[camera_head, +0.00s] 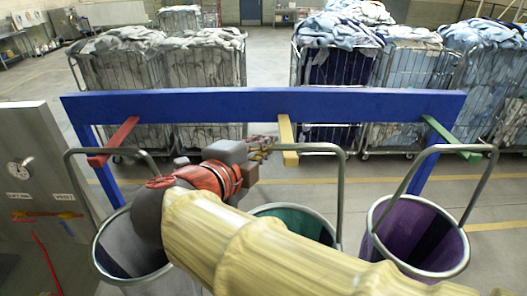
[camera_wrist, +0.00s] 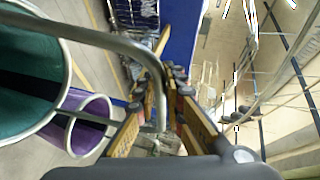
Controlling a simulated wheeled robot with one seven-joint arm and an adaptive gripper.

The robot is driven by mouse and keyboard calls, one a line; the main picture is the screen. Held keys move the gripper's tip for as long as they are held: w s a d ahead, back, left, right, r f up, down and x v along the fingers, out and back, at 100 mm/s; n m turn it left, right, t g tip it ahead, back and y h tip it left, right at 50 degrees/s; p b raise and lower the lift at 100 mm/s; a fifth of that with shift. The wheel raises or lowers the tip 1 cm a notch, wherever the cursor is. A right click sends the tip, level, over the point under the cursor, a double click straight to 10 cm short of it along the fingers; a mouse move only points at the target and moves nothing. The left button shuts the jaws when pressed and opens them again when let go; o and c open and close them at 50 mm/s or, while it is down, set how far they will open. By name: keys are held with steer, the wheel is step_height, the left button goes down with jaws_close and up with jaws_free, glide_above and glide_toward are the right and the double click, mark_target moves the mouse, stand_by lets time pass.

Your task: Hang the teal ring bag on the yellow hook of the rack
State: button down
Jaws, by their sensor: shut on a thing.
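The teal ring bag (camera_head: 296,218) hangs below my forearm, which hides part of it. In the wrist view the teal bag (camera_wrist: 28,85) fills the left side. My gripper (camera_head: 262,147) is shut on its grey handle (camera_head: 338,178); the wrist view shows the handle (camera_wrist: 95,38) running between the fingers (camera_wrist: 166,88). The blue rack (camera_head: 230,105) carries the yellow hook (camera_head: 286,132), which points toward me. The handle's top bar crosses near the hook's tip, just right of my gripper. I cannot tell whether the bar is over the hook or only beside it.
A grey bag (camera_head: 115,250) is at the red hook (camera_head: 113,142) on the left. A purple bag (camera_head: 410,235) is at the green hook (camera_head: 450,140) on the right. A grey panel (camera_head: 30,180) stands at far left. Laundry cages (camera_head: 205,80) stand behind the rack.

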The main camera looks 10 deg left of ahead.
steer(key=shift+w+a+f+b, duration=0.15)
steer(key=shift+w+f+b, duration=0.15)
steer(key=shift+w+f, duration=0.3)
steer(key=shift+w+a+f+b, duration=0.25)
steer(key=shift+w+f, duration=0.1)
steer(key=shift+w, duration=0.4)
steer(key=shift+w+a+f+b, duration=0.1)
steer(key=shift+w+f+b, duration=0.2)
steer(key=shift+w+f, duration=0.3)
steer(key=shift+w+r, duration=0.1)
